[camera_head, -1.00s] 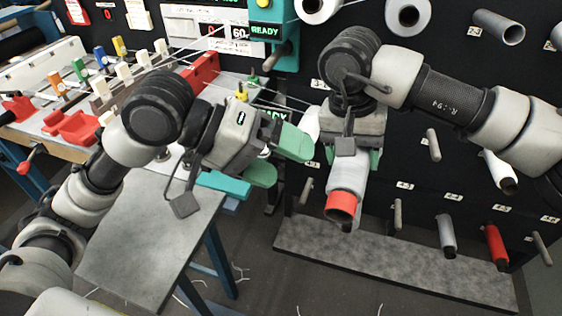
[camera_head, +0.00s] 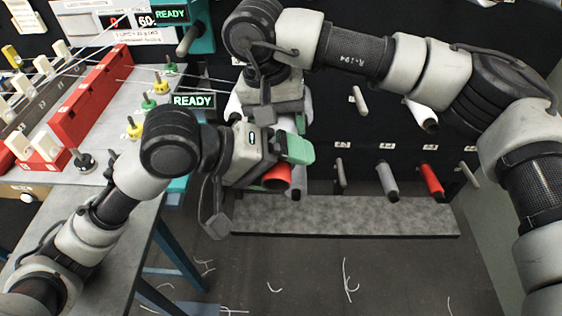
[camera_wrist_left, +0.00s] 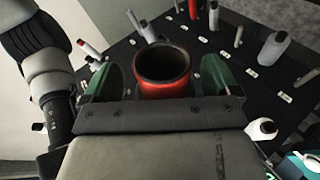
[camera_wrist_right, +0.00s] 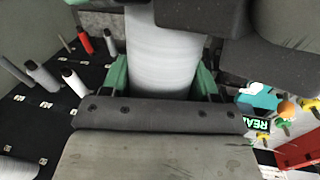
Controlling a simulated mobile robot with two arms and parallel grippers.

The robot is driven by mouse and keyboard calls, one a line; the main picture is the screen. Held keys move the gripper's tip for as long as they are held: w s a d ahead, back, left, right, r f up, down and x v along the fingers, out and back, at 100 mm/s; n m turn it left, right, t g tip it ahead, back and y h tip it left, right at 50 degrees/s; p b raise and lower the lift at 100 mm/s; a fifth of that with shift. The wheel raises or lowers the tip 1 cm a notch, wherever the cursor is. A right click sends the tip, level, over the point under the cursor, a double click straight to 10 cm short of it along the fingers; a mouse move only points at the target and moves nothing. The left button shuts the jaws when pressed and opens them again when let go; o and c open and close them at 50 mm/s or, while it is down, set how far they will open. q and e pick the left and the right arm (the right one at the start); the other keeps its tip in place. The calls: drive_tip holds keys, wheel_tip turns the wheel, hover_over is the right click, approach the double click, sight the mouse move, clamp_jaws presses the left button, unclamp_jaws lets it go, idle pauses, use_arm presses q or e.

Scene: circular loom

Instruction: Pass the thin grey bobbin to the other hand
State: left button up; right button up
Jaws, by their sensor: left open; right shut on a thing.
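The thin grey bobbin (camera_wrist_right: 165,55) is pale grey with a red tube end. My right gripper (camera_wrist_right: 160,82) is shut on it, green fingers on both sides. In the head view my right gripper (camera_head: 272,112) hangs in front of the board, and the bobbin's red end (camera_head: 277,178) shows below it, partly hidden by my left gripper (camera_head: 285,152). In the left wrist view the hollow red end (camera_wrist_left: 165,88) lies between the two green fingers of my open left gripper (camera_wrist_left: 160,78). I cannot tell whether either finger touches it.
The black pegboard (camera_head: 380,120) behind holds a grey bobbin (camera_head: 388,182), a red bobbin (camera_head: 432,181) and bare pegs. A grey ledge (camera_head: 350,217) runs below. The loom's table (camera_head: 110,215) with a red block (camera_head: 92,95) stands at left.

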use_arm(q)
drive_tip(key=shift+c, duration=0.3)
drive_tip(key=c, duration=0.9)
drive_tip(key=shift+c, duration=0.8)
use_arm(e)
drive_tip(key=o, duration=1.6)
drive_tip(key=shift+o, duration=0.2)
